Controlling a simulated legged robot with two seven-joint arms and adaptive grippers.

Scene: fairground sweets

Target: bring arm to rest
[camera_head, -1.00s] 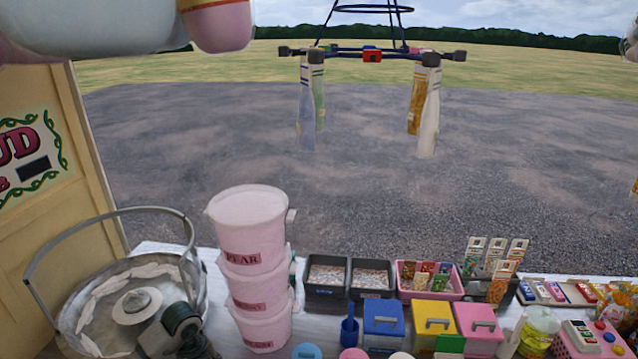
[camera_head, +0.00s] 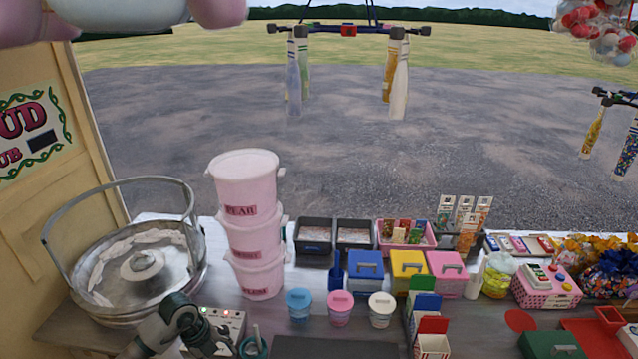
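My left arm, white with dark green joints, comes in at the bottom left of the head view. Its dark end with the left gripper (camera_head: 207,343) is low in front of the metal candyfloss pan, close to a small white control box (camera_head: 222,322). The fingers are small and partly cut off by the frame's lower edge, so I cannot tell whether they are open or shut. I see nothing held in it. My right arm and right gripper are not in view.
The round metal pan (camera_head: 90,285) with its raised hoop stands left. Stacked pink tubs (camera_head: 250,225), small lidded tubs (camera_head: 340,307), blue, yellow and pink bins (camera_head: 366,272), and dark trays (camera_head: 314,236) crowd the counter. A dark mat (camera_head: 330,348) lies front centre.

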